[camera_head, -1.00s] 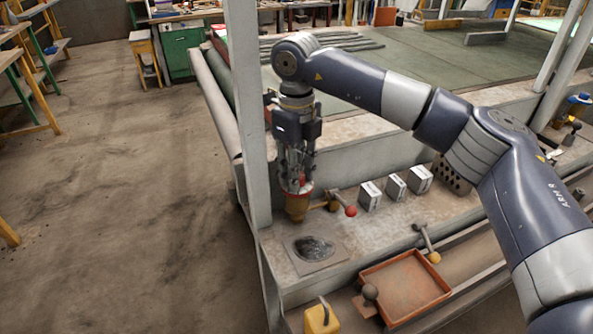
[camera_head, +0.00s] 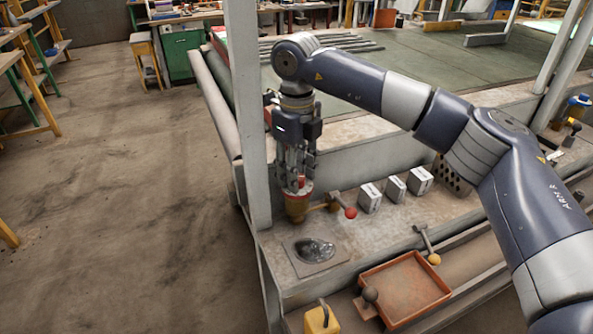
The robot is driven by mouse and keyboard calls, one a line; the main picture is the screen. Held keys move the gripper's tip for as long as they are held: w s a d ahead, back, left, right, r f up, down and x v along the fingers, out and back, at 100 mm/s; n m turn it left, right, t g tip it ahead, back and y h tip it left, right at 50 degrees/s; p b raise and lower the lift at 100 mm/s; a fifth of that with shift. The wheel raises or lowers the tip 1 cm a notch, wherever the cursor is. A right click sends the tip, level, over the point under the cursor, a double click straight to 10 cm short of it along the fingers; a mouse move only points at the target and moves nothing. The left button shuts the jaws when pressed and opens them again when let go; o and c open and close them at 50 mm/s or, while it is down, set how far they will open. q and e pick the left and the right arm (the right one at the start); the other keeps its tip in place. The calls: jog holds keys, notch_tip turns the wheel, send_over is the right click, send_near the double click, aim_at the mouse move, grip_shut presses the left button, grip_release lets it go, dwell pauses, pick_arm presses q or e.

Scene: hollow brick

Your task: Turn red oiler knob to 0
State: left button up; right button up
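The oiler (camera_head: 296,207) stands on the machine's ledge next to the upright post, with a brass-yellow body and a red top. Its red knob (camera_head: 301,184) shows between the fingers, partly hidden by them. My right gripper (camera_head: 299,187) points straight down over it, with the fingers around the red knob. The fingertips overlap the knob from this angle, and I cannot tell whether they press on it. No number on the knob can be read. My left gripper is not in view.
A lever with a red ball (camera_head: 351,213) sits close right of the oiler. Small grey boxes (camera_head: 370,197) and a hollow brick (camera_head: 452,176) stand further right. The upright post (camera_head: 250,120) is close on the left. An orange tray (camera_head: 404,290) lies in front.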

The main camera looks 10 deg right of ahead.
notch_tip(320, 180, up, 12)
dwell(0.4)
